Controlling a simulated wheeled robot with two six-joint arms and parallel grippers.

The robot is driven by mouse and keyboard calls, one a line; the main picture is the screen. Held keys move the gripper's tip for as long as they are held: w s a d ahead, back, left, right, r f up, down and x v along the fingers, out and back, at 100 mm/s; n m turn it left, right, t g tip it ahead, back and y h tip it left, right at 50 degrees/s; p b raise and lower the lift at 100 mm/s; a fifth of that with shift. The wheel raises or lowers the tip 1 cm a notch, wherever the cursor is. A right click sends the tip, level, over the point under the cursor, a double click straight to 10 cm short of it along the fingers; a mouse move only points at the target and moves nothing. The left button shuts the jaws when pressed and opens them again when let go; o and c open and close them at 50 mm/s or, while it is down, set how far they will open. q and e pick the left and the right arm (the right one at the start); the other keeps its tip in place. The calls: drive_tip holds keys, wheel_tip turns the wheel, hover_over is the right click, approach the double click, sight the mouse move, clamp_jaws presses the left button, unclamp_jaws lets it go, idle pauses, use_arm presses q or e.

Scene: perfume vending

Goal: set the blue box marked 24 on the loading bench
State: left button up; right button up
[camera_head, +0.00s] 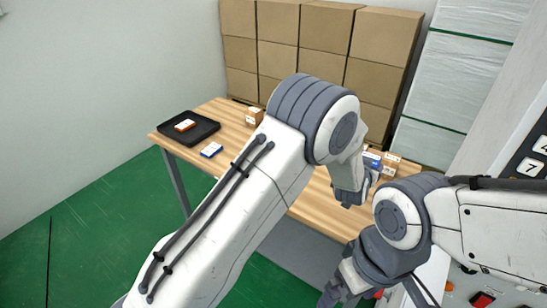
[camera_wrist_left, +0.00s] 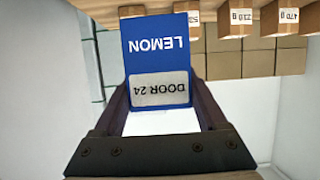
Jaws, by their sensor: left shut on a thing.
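My left gripper (camera_wrist_left: 162,112) is shut on the blue box (camera_wrist_left: 157,48), which reads LEMON and DOOR 24 upside down in the left wrist view. In the head view the left gripper (camera_head: 352,196) is over the right part of the wooden bench (camera_head: 312,203), and the blue box (camera_head: 375,166) shows partly beside it. I cannot tell whether the box touches the bench. My right gripper (camera_head: 342,287) is low at the bottom edge, in front of the bench; its fingers are partly cut off and their opening is unclear.
A black tray (camera_head: 205,128) with an orange-and-white box (camera_head: 185,125) is at the bench's left end. A blue-and-white box (camera_head: 211,149) lies nearby. A brown carton (camera_head: 254,116) stands at the back, with more cartons (camera_head: 391,161) at right. Tall carton stacks (camera_head: 323,45) stand behind.

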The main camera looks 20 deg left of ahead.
use_arm(q)
drive_tip(key=d, duration=0.1)
drive_tip(key=d+r, duration=0.1)
drive_tip(key=shift+s+d+r, duration=0.15)
drive_tip(key=shift+d, duration=0.15)
drive_tip(key=p, duration=0.2)
hover_over(331, 203)
wheel_tip(331, 203, down, 7)
wheel_tip(331, 203, down, 4)
drive_tip(key=shift+r+p, duration=0.25)
drive_tip(key=shift+p, duration=0.15)
drive_tip(key=shift+f, duration=0.1)
drive_tip(key=shift+f, duration=0.1)
drive_tip(key=shift+f+b, duration=0.15)
drive_tip(key=shift+b, duration=0.15)
drive_tip(key=o, duration=1.4)
